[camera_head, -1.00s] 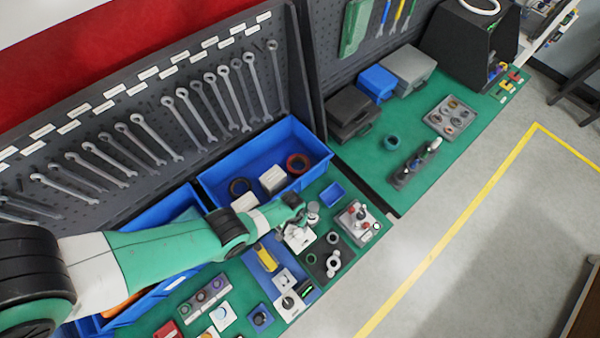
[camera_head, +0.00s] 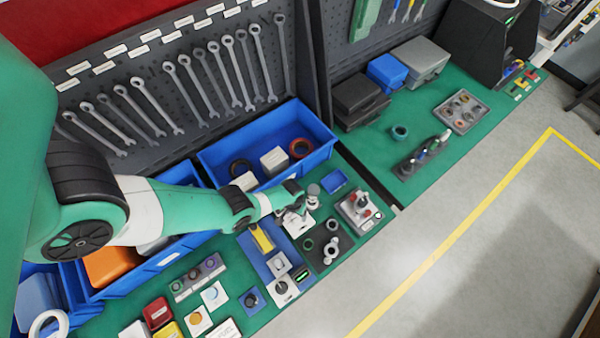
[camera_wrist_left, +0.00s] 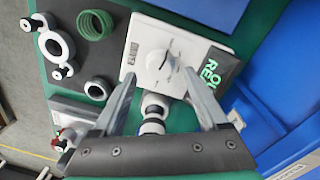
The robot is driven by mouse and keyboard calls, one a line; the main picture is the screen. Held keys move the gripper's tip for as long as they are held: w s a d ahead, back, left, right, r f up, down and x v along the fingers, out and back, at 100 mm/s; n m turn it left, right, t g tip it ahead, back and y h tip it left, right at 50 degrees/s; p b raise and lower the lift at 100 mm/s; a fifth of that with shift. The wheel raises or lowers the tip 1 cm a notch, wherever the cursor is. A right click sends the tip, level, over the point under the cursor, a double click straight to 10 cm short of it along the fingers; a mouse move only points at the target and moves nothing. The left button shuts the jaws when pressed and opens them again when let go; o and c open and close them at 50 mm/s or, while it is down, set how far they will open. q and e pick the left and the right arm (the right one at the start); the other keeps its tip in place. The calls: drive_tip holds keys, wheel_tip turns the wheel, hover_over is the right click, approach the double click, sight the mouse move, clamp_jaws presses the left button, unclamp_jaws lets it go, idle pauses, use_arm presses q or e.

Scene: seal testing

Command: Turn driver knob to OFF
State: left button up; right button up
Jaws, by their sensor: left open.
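In the left wrist view a round white knob (camera_wrist_left: 160,63) stands on a white square plate (camera_wrist_left: 205,50). A dark panel with green lettering (camera_wrist_left: 217,71) adjoins the plate; the full text is not readable. My left gripper (camera_wrist_left: 158,78) is open, its two fingers apart on either side of the knob, with nothing held. I cannot tell whether the fingers touch it. In the head view my left gripper (camera_head: 299,207) is over the white plate (camera_head: 297,223), and the knob is hard to make out there. The knob's setting cannot be read. My right gripper is not in view.
Near the plate are a black mat with rings (camera_head: 331,246), a grey box with red knobs (camera_head: 358,211) and a blue tray with a yellow tool (camera_head: 262,238). Blue bins (camera_head: 222,160) stand behind. Rounded white pieces (camera_wrist_left: 152,112) lie between the finger bases in the wrist view.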

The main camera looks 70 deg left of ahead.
sight(296, 217)
use_arm(q)
wheel_tip(296, 217, down, 3)
drive_tip(key=shift+b, duration=0.8)
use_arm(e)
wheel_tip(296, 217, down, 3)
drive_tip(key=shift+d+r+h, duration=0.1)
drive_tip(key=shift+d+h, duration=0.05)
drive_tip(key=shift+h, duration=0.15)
use_arm(q)
drive_tip(key=shift+r, duration=0.1)
clamp_jaws()
